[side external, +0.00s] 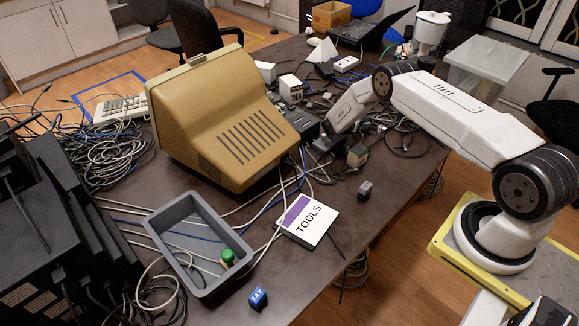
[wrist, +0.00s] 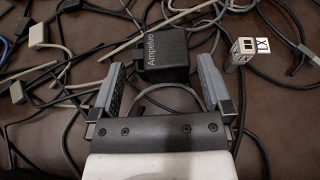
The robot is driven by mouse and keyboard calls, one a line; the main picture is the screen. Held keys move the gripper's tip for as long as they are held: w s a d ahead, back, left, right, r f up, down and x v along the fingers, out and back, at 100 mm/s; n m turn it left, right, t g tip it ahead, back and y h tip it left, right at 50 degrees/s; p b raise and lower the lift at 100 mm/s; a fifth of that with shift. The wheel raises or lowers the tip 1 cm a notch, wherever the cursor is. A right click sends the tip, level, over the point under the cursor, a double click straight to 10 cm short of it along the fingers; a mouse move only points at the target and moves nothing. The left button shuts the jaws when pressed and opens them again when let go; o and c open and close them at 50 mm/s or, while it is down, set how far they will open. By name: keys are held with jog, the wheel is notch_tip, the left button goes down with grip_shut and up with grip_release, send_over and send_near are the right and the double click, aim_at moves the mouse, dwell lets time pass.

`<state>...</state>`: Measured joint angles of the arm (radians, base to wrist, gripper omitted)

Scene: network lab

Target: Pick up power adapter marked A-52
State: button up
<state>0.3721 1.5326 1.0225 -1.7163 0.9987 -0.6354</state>
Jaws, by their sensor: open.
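My gripper (wrist: 161,78) is open, its two fingers apart, low over the cable-strewn table in the wrist view. In the side view my gripper (side external: 322,143) is beside the beige monitor's right side. A black block-shaped adapter (wrist: 162,52) lettered "Ampelvo" lies just beyond the fingertips, roughly centred between them. Nothing is held. A small pale adapter (wrist: 241,54) with a white marked label lies to the right, outside the fingers. I cannot read A-52 on any adapter here.
The table (side external: 385,205) carries a beige monitor (side external: 235,125), a grey bin (side external: 180,240), a TOOLS card (side external: 307,220) and a blue cube (side external: 258,298). A small grey block (side external: 365,189) and a dark block (side external: 357,156) lie near the right edge. Loose cables (wrist: 60,60) surround the gripper.

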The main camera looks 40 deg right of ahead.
aim_at(363, 118)
jog(key=shift+x, duration=2.35)
jog(key=c, duration=1.2)
jog(key=shift+r, duration=0.25)
